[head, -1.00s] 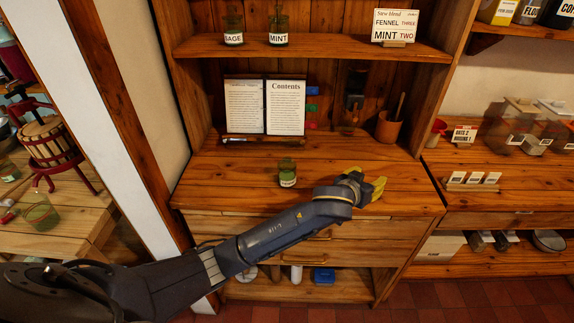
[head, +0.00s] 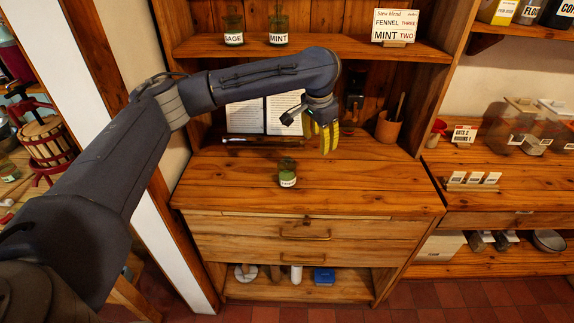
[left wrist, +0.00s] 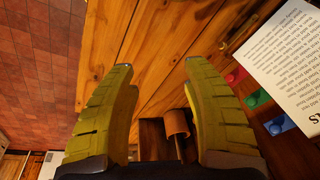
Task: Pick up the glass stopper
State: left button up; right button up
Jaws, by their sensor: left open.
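A small glass jar (head: 287,174) with green contents and a pale label stands upright on the wooden counter. Its top (head: 287,161) is too small to tell a glass stopper apart from the jar. Jars labelled SAGE (head: 233,30) and MINT (head: 278,31) stand on the upper shelf. My left gripper (head: 323,148) points down over the back of the counter, to the right of and behind the small jar. In the left wrist view (left wrist: 157,64) its yellow fingers are apart with nothing between them, and no jar shows there. My right gripper is not in view.
An open book (head: 247,115) stands at the back, partly behind my arm. A terracotta cup (head: 388,128) is at the back right. Red (left wrist: 236,75), green (left wrist: 257,98) and blue (left wrist: 279,125) pieces are beside the book. The front counter (head: 370,195) is clear.

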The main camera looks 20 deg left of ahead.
aim_at(287, 157)
pick_arm(q)
jog(key=s+a+r+g, duration=0.3)
jog(key=s+a+r, duration=0.1)
jog(key=a+r, duration=0.45)
jog(key=shift+n, duration=0.3)
notch_tip(287, 157, down, 16)
jog(key=shift+f, duration=0.1)
dwell(0.4)
jog(key=shift+c, duration=0.6)
grip_shut()
